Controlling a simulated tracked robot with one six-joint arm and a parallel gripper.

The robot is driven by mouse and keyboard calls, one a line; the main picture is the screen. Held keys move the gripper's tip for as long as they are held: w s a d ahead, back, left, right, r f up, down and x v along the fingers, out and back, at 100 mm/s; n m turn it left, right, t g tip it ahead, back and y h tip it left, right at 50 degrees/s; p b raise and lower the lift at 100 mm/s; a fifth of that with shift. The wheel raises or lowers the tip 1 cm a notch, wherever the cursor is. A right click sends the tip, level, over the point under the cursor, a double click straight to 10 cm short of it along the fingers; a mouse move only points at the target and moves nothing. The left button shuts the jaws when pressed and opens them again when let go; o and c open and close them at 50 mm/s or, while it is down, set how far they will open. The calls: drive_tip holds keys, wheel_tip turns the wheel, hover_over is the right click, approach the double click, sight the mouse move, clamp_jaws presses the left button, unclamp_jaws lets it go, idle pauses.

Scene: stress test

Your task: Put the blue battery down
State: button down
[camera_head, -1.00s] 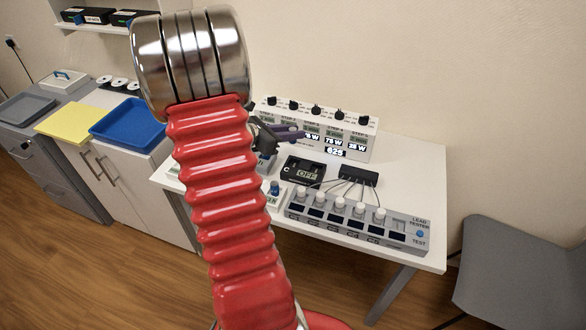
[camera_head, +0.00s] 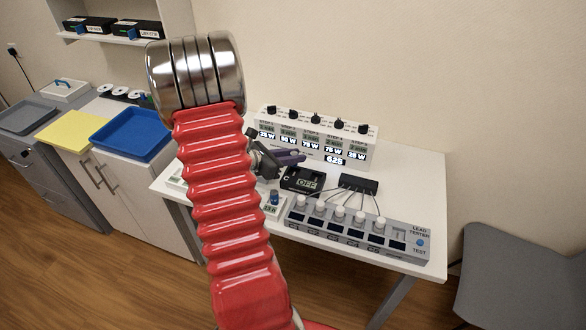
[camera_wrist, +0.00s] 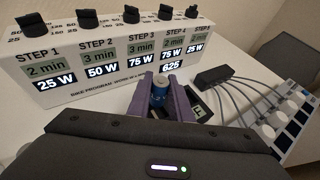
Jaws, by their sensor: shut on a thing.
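The blue battery (camera_wrist: 160,89) stands roughly upright between the two purple fingers of my gripper (camera_wrist: 160,94) in the wrist view. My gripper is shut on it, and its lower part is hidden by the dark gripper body. In the head view my gripper (camera_head: 290,158) is over the white table (camera_head: 408,172), in front of the step panel and just behind the black device with the OFF display. The battery cannot be made out there. I cannot tell whether its base touches anything.
The step panel (camera_head: 317,138) stands behind my gripper. The OFF device (camera_head: 302,180), a black wired box (camera_head: 358,184) and the lead tester (camera_head: 355,228) crowd the front. A small blue cylinder (camera_head: 274,196) sits on a white device. The table's right side is clear.

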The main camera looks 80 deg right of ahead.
drive_tip(key=shift+f, duration=2.05)
drive_tip(key=c, duration=1.6)
unclamp_jaws()
drive_tip(key=shift+f, duration=0.1)
drive_tip(key=v, duration=1.2)
